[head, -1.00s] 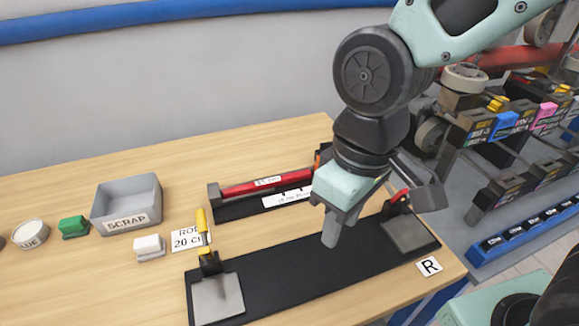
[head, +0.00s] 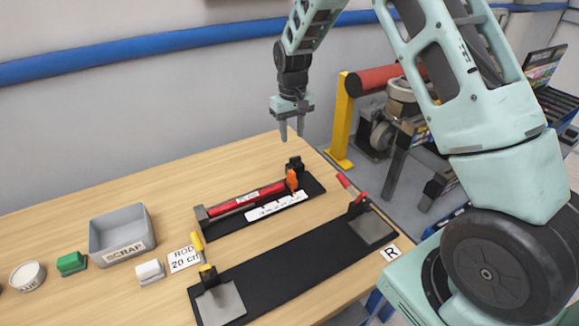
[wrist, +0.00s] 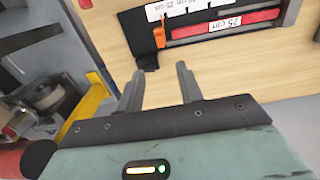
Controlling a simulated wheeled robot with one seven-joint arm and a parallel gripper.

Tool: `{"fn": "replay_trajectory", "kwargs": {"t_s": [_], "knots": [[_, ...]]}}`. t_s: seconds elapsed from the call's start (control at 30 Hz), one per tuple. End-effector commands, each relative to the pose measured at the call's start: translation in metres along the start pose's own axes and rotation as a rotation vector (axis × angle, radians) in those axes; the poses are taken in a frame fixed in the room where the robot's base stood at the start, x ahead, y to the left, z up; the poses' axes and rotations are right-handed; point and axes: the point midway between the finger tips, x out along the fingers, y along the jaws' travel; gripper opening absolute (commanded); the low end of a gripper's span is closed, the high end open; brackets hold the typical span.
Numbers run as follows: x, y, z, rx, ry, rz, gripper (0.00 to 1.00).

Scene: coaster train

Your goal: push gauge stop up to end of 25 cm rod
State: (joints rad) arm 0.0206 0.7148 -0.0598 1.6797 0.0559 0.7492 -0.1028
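A red rod (head: 246,200) lies along the back of a black gauge base (head: 222,224). Its label reads 25 cm in the wrist view (wrist: 225,24). A white scale strip (head: 276,207) lies in front of it. A black gauge stop (head: 295,163) with an orange lever (head: 291,180) stands by the rod's right end; the lever also shows in the wrist view (wrist: 159,37). Whether the stop touches the rod I cannot tell. My gripper (head: 291,135) is open and empty, pointing down above and behind the stop, clear of the table.
A ROD 20 cm card (head: 184,259), grey scrap bin (head: 147,218), green block (head: 71,263) and white block (head: 150,271) are left. A yellow post (head: 343,120) stands behind the table's right edge.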

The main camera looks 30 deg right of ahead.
Motion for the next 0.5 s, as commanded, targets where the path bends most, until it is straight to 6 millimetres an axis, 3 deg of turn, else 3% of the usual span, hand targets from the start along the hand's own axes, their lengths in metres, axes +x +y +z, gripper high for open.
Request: {"fn": "replay_trajectory", "kwargs": {"t_s": [0.5], "knots": [[0.103, -0.001, 0.001, 0.001, -0.005, -0.001, 0.36]]}}
